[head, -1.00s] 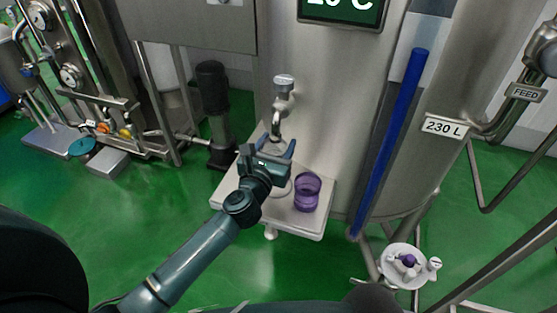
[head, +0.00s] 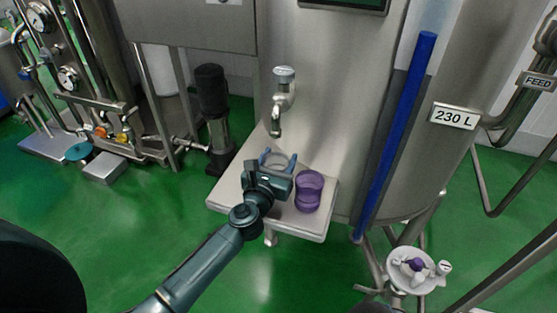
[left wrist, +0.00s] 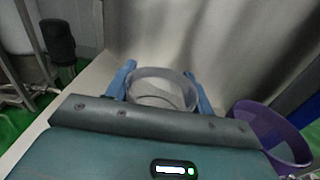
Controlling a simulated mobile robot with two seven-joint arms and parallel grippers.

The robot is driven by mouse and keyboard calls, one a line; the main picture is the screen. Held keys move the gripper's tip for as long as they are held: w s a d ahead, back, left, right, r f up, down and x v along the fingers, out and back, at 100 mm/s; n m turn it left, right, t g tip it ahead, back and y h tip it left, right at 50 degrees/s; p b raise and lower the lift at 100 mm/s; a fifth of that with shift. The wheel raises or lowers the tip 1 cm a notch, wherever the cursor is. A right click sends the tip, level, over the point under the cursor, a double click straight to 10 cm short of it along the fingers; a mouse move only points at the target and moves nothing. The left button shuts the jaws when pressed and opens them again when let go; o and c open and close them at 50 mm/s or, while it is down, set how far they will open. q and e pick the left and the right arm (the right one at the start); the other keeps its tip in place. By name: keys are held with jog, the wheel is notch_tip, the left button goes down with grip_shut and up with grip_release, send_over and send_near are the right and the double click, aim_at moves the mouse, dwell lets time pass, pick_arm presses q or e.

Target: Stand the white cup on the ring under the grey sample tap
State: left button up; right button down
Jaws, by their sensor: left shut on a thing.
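The white cup (head: 275,158) is small and pale, with its rim facing up. My left gripper (head: 278,163) is shut on it, one blue finger on each side. In the left wrist view the cup (left wrist: 163,88) sits between the blue fingertips (left wrist: 163,90). The grey sample tap (head: 280,95) is on the tank wall, and its spout ends above the cup with a clear gap. The cup is over or on the pale shelf (head: 232,190); contact is hidden by my gripper. I cannot make out the ring. My right gripper is not in view.
A purple cup (head: 309,192) stands on the shelf close to the right of my gripper; it also shows in the left wrist view (left wrist: 270,130). A blue vertical tube (head: 395,135) is farther right. A black pump (head: 213,105) stands left of the shelf.

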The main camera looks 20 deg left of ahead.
pick_arm(q)
jog(key=o, duration=1)
jog(key=shift+f, duration=0.15)
